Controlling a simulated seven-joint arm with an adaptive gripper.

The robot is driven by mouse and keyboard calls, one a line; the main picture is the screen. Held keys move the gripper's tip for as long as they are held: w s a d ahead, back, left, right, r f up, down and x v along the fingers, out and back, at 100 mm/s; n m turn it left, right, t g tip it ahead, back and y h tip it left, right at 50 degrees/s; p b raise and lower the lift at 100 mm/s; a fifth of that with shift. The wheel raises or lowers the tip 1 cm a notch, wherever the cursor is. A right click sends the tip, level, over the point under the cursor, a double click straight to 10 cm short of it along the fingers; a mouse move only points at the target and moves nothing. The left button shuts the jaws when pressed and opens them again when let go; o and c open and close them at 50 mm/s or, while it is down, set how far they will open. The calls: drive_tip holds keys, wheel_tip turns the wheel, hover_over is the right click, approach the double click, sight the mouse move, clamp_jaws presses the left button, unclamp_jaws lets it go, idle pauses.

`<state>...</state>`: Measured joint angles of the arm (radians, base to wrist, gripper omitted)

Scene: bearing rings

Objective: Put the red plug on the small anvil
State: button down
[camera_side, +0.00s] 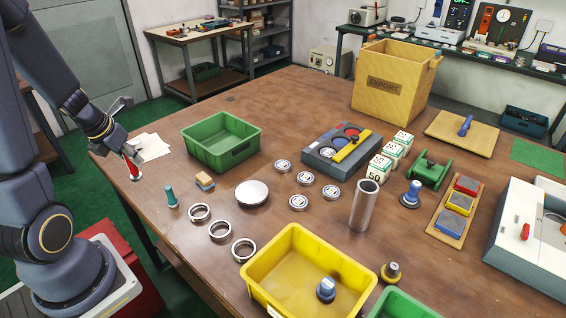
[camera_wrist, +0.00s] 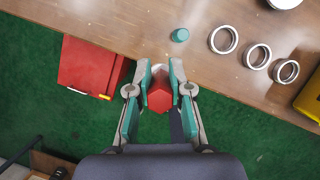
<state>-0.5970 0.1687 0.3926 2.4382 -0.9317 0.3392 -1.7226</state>
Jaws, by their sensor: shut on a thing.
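The red plug (camera_side: 133,168) is between the fingers of my gripper (camera_side: 127,150), at the table's left edge in the side view. A pale, round part shows at its lower end. In the wrist view the fingers of my gripper (camera_wrist: 160,70) are shut on the red plug (camera_wrist: 159,96), seen from above. I cannot tell whether its lower end touches the table. No thing is clearly recognisable as the small anvil. A low, round silver disc (camera_side: 252,192) lies on the table to the right, behind the rings.
A teal plug (camera_side: 171,196) stands just right of my gripper, near several metal rings (camera_side: 220,231). A green bin (camera_side: 221,140), a yellow bin (camera_side: 310,275) and an upright metal tube (camera_side: 364,205) stand on the table (camera_side: 290,100). White papers (camera_side: 150,146) lie behind my gripper.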

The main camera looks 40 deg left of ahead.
drive_tip(key=w+a+r+n+y, duration=0.1)
drive_tip(key=w+a+r+n, duration=0.25)
drive_tip(key=a, duration=0.65)
drive_tip(key=n+g, duration=0.1)
drive_tip(key=n, duration=0.1)
hover_over(136, 141)
wheel_tip(136, 141, down, 10)
drive_tip(key=r, duration=0.1)
drive_tip(key=shift+a+f+y, duration=0.15)
drive_tip(key=shift+f+y, duration=0.05)
drive_tip(key=shift+f, duration=0.7)
drive_tip(key=shift+a+f+y, duration=0.1)
drive_tip(key=shift+f+y, duration=0.1)
drive_tip(key=shift+f, duration=0.65)
drive_tip(key=shift+f, duration=0.2)
drive_tip(key=c, duration=1.1)
unclamp_jaws()
